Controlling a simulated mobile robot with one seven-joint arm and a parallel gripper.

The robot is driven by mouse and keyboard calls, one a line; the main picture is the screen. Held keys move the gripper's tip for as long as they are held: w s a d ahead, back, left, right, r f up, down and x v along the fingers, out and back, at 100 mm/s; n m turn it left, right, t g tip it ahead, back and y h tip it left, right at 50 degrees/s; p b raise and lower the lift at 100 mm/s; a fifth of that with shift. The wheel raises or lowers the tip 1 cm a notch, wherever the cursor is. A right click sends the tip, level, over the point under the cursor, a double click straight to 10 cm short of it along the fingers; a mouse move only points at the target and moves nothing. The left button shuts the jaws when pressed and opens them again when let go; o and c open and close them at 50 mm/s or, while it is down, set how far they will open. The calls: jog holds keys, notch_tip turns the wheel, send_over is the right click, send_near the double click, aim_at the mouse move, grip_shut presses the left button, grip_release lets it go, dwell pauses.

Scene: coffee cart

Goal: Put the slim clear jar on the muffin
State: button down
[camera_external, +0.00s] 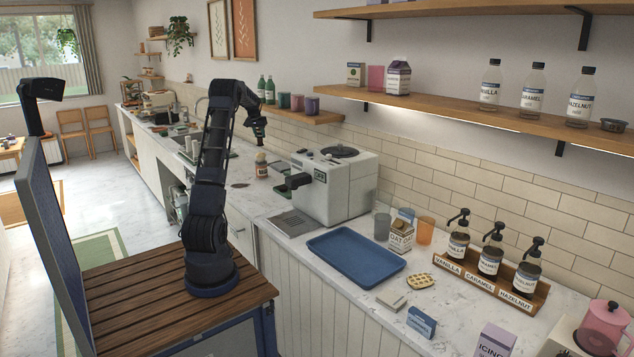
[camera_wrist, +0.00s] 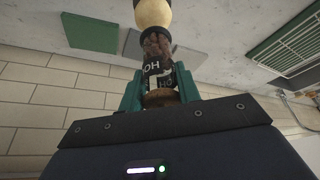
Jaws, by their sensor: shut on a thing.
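My gripper (camera_external: 259,134) is above the back counter, left of the espresso machine. In the wrist view its teal fingers (camera_wrist: 160,92) are shut on a slim clear jar (camera_wrist: 158,62) with dark brown contents and a label partly reading "HO". A dark band and a round cream top (camera_wrist: 153,12) show just beyond the jar, cut off by the frame edge. I cannot make out a muffin for certain; a yellow waffle-like piece (camera_external: 420,282) lies on the front counter.
The espresso machine (camera_external: 348,190) stands right of my gripper. A blue tray (camera_external: 333,268) lies nearer, with cups, a carton and syrup pumps (camera_external: 490,258) beyond. A shelf with cups (camera_external: 325,117) hangs behind my gripper. In the wrist view a green mat (camera_wrist: 279,28) and a wire rack (camera_wrist: 298,52) show.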

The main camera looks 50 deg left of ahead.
aim_at(260, 140)
jog(key=shift+f, duration=2.1)
jog(key=c, duration=1)
grip_release()
jog(key=shift+f, duration=0.1)
